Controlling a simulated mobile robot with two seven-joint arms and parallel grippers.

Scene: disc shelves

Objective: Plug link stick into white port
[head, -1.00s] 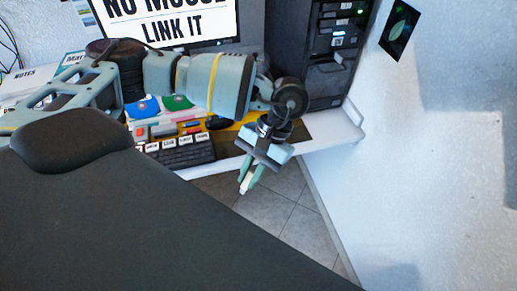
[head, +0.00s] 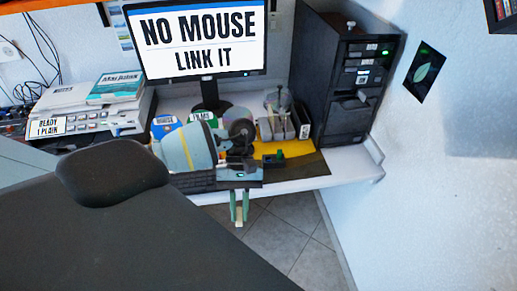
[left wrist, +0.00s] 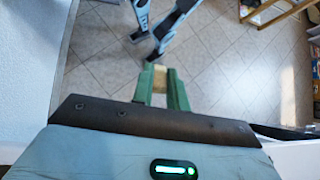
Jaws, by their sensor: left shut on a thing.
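My left gripper (head: 239,208) points down in front of the desk's front edge, over the tiled floor. Its green fingers are shut on a small pale stick (head: 239,222), which looks like the link stick. The stick's tip also shows between the fingers in the left wrist view (left wrist: 158,70); the rest is hidden by them. A black computer tower (head: 346,85) with small white labelled spots on its front stands on the desk, up and to the right of the gripper. I cannot tell which spot is the white port. My right gripper is not in view.
A monitor (head: 197,40) reading "NO MOUSE LINK IT" stands behind my left arm. Papers and a device (head: 92,116) lie on the left. A grey container with items (head: 284,125) and a yellow mat (head: 268,148) lie left of the tower. Floor in front is clear.

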